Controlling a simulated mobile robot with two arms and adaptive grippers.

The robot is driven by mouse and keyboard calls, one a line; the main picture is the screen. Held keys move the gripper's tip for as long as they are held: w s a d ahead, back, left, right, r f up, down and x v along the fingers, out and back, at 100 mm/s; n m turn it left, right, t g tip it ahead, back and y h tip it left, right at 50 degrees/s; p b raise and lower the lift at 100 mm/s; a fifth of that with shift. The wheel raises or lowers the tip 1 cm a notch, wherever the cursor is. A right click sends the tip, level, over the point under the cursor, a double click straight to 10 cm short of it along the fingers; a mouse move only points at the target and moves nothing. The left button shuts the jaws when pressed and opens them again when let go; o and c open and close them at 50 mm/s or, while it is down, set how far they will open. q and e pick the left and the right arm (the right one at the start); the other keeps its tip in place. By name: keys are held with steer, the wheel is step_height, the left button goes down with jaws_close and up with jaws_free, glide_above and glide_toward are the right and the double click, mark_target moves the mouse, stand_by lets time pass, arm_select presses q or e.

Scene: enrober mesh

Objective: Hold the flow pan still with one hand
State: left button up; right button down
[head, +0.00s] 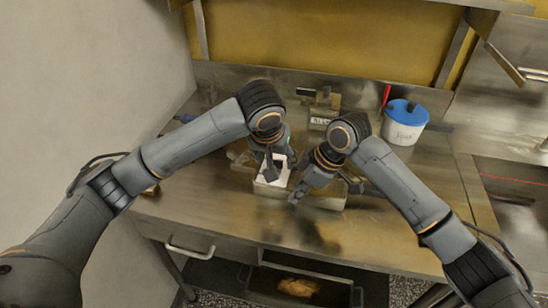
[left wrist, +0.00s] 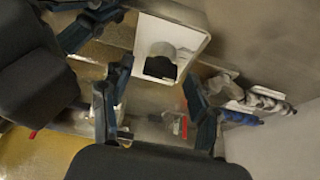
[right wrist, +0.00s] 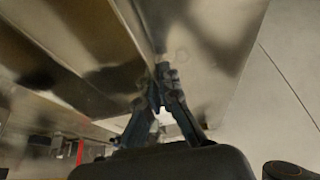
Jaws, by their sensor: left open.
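The flow pan is probably the white square pan (head: 272,187) on the steel counter, though I cannot be sure of its name. In the left wrist view the pan (left wrist: 198,20) has a pale rim and holds a round white piece with a dark opening. My left gripper (head: 280,166) is over this pan with its fingers spread. The left wrist view shows the open fingers (left wrist: 157,80) with nothing clearly between them. My right gripper (head: 295,196) is low, just right of the pan. In the right wrist view its fingertips (right wrist: 163,74) come together, with nothing visible between them.
A metal box (head: 330,200) sits right of my right gripper. A scale-like device (head: 322,115) stands behind. A white tub with a blue lid (head: 404,125) is at the back right. The front of the counter (head: 220,215) is clear. An open drawer (head: 320,270) is below.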

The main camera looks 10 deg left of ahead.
arm_select(q)
steer(key=c, duration=1.2)
steer(key=shift+o, duration=0.2)
steer(key=shift+m, duration=0.3)
steer(key=m+h, duration=0.1)
steer(key=m, duration=0.2)
steer(key=shift+a+h, duration=0.15)
steer(key=shift+h, duration=0.15)
steer(key=shift+a+m+g+h, duration=0.1)
steer(key=shift+m+g+h, duration=0.25)
steer(key=shift+m, duration=0.9)
steer(key=shift+m+g+h, duration=0.35)
steer(key=shift+m, duration=0.9)
